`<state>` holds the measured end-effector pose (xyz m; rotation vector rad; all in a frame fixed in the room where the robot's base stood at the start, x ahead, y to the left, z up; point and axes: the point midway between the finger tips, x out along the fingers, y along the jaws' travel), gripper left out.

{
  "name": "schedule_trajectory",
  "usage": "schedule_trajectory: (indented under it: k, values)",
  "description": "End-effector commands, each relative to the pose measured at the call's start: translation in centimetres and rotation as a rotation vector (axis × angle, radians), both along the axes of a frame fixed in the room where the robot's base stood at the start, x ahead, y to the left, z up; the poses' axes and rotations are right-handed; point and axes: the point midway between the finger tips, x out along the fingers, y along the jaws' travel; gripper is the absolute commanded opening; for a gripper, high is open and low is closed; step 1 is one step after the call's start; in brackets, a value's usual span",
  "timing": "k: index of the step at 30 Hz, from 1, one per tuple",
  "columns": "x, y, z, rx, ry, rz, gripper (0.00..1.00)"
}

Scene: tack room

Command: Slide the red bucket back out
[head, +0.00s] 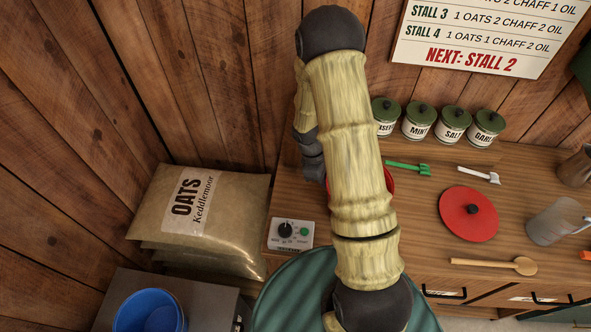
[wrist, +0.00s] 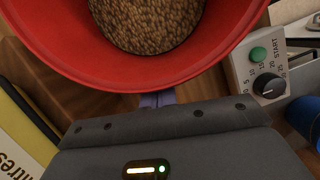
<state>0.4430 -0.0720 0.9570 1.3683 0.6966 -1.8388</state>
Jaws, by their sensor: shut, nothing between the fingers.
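The red bucket (wrist: 130,72) fills the top of the wrist view and holds brown pellets or grain (wrist: 147,24). In the head view only a red sliver of the bucket (head: 390,181) shows on the wooden counter; my arm hides the rest. My gripper (wrist: 157,99) is shut and empty, its fingertips close to the near side of the bucket's rim in the wrist view. I cannot tell whether they touch it. In the head view my arm hides the fingertips.
A control box (head: 291,234) with dial and green button sits at the counter's left. Several jars (head: 418,123) stand behind. An oats sack (head: 204,215) and blue bucket (head: 149,312) are left.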

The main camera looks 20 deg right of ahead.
Motion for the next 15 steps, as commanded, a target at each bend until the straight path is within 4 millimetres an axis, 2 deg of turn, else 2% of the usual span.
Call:
schedule_trajectory:
  k: [10, 15]
  values:
    - [1.8, 3.2, 0.1, 0.001, -0.002, -0.003, 0.00]
    - [2.2, 3.6, 2.6, 0.002, -0.006, -0.006, 0.00]
